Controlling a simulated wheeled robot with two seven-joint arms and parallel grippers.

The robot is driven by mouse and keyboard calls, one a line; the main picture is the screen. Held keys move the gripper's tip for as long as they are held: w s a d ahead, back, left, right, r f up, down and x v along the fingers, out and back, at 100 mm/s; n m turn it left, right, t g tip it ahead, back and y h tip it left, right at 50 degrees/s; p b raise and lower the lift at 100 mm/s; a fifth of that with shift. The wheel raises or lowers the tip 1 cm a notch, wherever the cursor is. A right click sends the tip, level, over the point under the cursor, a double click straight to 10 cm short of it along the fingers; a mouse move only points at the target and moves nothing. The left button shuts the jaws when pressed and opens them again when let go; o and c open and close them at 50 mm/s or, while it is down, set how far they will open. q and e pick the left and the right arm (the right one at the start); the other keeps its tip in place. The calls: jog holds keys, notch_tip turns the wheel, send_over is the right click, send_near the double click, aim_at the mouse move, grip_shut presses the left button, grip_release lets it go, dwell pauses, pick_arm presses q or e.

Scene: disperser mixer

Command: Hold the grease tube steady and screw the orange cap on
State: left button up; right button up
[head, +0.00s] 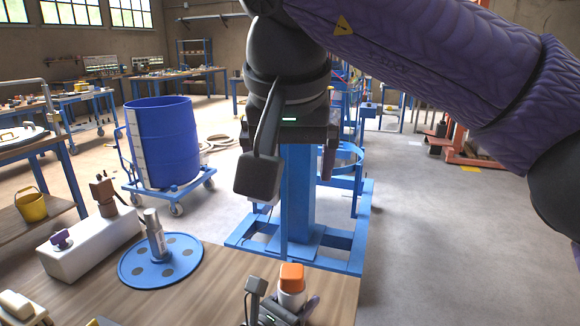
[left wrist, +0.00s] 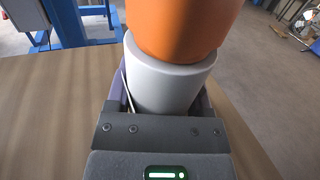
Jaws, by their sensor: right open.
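The grease tube (head: 291,298) is a white cylinder standing upright at the table's front right. My left gripper (head: 283,312) is shut around it; the left wrist view shows the white tube (left wrist: 165,85) between the purple fingers (left wrist: 160,100). The orange cap (head: 292,272) sits on top of the tube, also in the left wrist view (left wrist: 182,28). I cannot tell whether its thread is engaged. My right gripper (head: 292,178) hangs above and behind the cap, pointing down. Its fingers are apart with nothing visible between them, and it does not touch the cap.
A blue round plate (head: 133,272) with a metal shaft stands on the wooden table (head: 205,300). A white block (head: 88,250) carrying small items is left of it. A blue frame (head: 300,225) stands beyond the table, and a blue drum (head: 162,140) farther left. Table right of the plate is mostly clear.

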pick_arm(q)
jog(key=shift+r+p, duration=0.7)
jog(key=shift+f, duration=0.1)
jog(key=o, duration=0.4)
jog(key=shift+c, duration=0.2)
jog(key=v, duration=1.2)
jog(key=shift+v, duration=3)
